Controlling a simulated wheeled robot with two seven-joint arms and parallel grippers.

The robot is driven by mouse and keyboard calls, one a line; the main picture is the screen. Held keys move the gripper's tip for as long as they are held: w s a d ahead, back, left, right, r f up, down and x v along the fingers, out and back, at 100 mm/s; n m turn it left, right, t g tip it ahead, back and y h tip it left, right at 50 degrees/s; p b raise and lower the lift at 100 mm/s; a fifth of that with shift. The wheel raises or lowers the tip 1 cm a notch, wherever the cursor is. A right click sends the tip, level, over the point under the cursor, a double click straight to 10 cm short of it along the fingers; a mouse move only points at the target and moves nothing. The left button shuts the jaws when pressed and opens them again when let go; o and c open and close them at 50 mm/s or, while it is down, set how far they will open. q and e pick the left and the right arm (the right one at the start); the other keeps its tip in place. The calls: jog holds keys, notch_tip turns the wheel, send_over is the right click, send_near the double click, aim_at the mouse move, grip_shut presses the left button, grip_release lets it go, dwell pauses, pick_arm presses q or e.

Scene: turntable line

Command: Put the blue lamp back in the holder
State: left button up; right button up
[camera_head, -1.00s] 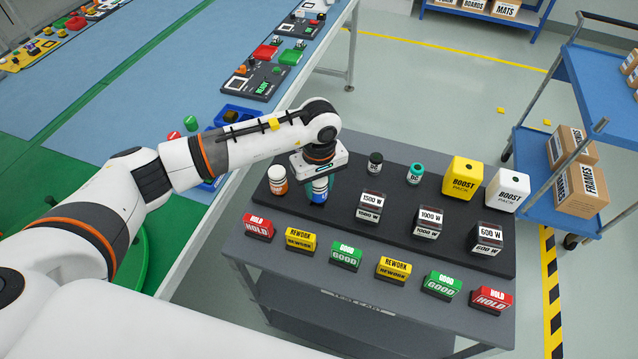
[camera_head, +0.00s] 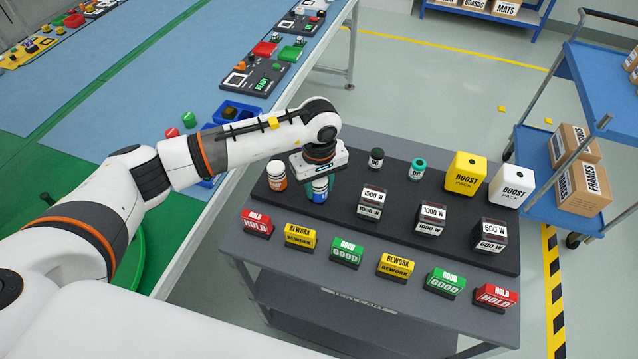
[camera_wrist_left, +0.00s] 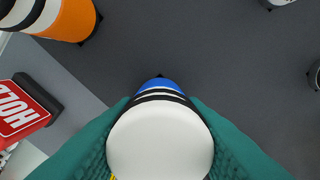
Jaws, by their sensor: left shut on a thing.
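The blue lamp (camera_head: 319,194) has a blue body and a white top. It stands near the left end of the dark holder board (camera_head: 408,199) on the cart, to the right of an orange lamp. My left gripper (camera_head: 318,182) reaches down over it from above and is shut on it. In the left wrist view the blue lamp (camera_wrist_left: 160,140) shows its round white top between the teal fingers. Its foot is largely hidden there, so I cannot tell whether it is fully seated. My right gripper is not in view.
The orange and white lamp (camera_head: 277,175) stands close on the left. Behind are a black bottle (camera_head: 376,159) and a teal one (camera_head: 417,168). Several wattage blocks stand to the right. A row of HOLD (camera_head: 257,222), REWORK and GOOD blocks lines the front edge.

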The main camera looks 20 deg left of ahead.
pick_arm(q)
jog(key=o, duration=1.1)
jog(key=shift+o, duration=0.2)
jog(key=shift+r, duration=0.55)
notch_tip(320, 180, up, 11)
jog(key=b, duration=0.3)
jog(key=shift+b, duration=0.3)
